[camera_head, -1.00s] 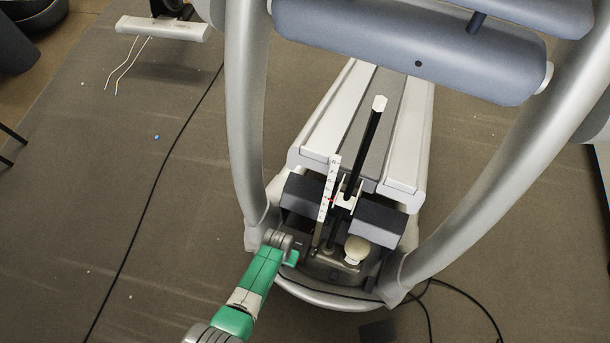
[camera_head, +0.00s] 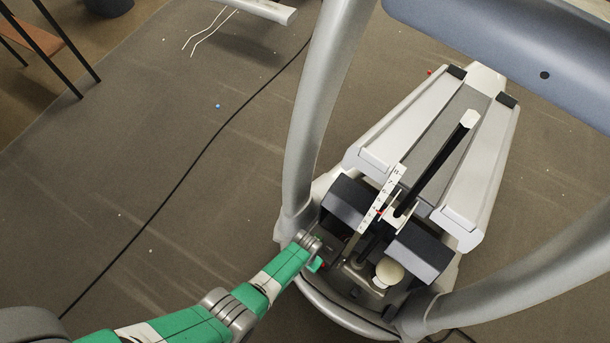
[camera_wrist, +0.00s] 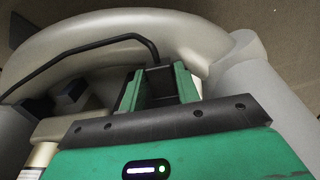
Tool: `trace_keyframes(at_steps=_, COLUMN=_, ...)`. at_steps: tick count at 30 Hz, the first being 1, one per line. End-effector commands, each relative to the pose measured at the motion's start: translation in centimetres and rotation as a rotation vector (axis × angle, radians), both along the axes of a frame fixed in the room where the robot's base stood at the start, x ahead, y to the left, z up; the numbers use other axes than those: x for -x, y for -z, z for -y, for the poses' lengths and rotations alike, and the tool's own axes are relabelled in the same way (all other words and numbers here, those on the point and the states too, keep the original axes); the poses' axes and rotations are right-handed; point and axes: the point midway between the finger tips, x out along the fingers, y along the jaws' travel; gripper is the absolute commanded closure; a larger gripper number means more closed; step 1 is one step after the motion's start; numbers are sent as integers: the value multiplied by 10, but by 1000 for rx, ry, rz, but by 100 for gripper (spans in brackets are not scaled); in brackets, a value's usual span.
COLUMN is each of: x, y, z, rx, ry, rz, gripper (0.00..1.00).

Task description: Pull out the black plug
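My green gripper (camera_head: 316,262) is low at the left front end of the elliptical machine (camera_head: 352,298), by its grey base shell. In the wrist view its two green fingers (camera_wrist: 158,74) stand apart beside the curved shell. A dark block, seemingly the black plug (camera_wrist: 160,78), lies in the gap between them. I cannot tell whether both fingers press on it. A black cable (camera_wrist: 85,50) arches over the shell and runs down to this spot between the fingertips. The plug is too small and hidden to make out in the head view.
Grey frame tubes (camera_head: 322,110) rise on both sides of the base. A black post (camera_head: 435,165), a white scale strip (camera_head: 383,208) and a cream knob (camera_head: 388,271) stand close right of my gripper. Open floor (camera_head: 130,220) with a long black cable (camera_head: 190,165) lies left.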

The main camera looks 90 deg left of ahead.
Motion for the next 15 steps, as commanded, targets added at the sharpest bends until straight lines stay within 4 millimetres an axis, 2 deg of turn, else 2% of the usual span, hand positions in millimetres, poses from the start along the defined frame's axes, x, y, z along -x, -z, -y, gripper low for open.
trace_keyframes(at_steps=1, x=0, y=0, z=0, rx=0, ry=0, rz=0, gripper=79)
trace_keyframes(at_steps=4, x=0, y=0, z=0, rx=0, ry=0, rz=0, gripper=98)
trace_keyframes(at_steps=5, x=0, y=0, z=0, rx=0, ry=0, rz=0, gripper=100)
trace_keyframes(at_steps=10, x=3, y=-1, z=3, rx=1, ry=1, rz=-1, gripper=100)
trace_keyframes(at_steps=15, x=17, y=-3, z=18, rx=1, ry=1, rz=-1, gripper=100)
